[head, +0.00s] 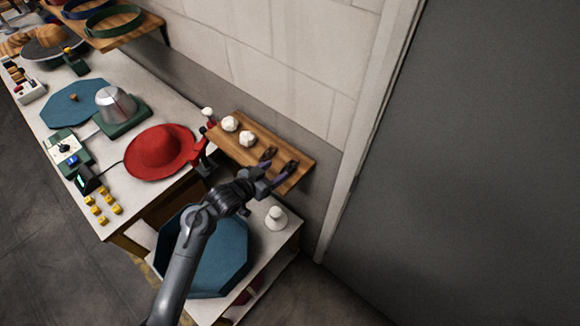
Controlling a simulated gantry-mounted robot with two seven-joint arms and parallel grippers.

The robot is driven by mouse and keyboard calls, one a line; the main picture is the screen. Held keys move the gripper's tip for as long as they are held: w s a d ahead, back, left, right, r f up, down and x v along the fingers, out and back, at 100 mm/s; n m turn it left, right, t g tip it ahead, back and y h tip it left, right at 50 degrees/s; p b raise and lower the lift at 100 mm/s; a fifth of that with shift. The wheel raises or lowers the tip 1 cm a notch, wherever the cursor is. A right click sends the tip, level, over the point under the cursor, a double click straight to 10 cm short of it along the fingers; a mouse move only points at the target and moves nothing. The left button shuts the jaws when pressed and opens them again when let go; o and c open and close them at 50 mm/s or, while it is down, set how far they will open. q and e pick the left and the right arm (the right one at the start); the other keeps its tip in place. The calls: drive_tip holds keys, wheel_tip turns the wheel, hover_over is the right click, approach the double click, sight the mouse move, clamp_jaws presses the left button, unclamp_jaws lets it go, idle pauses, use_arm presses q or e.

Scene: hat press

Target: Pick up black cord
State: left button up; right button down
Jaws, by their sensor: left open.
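Two small dark bundles lie at the right end of a wooden wall shelf (228,143). One dark bundle (268,153) is nearer the white balls and the other dark bundle (291,166) is closer to the shelf's right end. Either could be the black cord; they are too small to tell apart by colour. My left gripper (273,177) is open over the front edge of the shelf, with its fingers pointing at the bundles. I cannot tell whether a finger touches one. My right gripper is not in view.
A red hat (160,152) lies on the white table. Below my arm are a blue octagonal tray (232,262) and a white knob-topped object (276,218). The wall rises behind the shelf.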

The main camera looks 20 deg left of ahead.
sight(288, 166)
use_arm(q)
drive_tip(key=shift+d+p+x, duration=0.15)
drive_tip(key=shift+d+x, duration=0.05)
drive_tip(key=shift+x, duration=1)
drive_tip(key=shift+d+p+x, duration=0.15)
drive_tip(key=shift+d+x, duration=0.05)
drive_tip(key=shift+x, duration=0.95)
drive_tip(key=shift+w+d+f, duration=0.2)
drive_tip(key=shift+w+f, duration=0.05)
drive_tip(key=shift+w, duration=0.1)
drive_tip(key=c, duration=1)
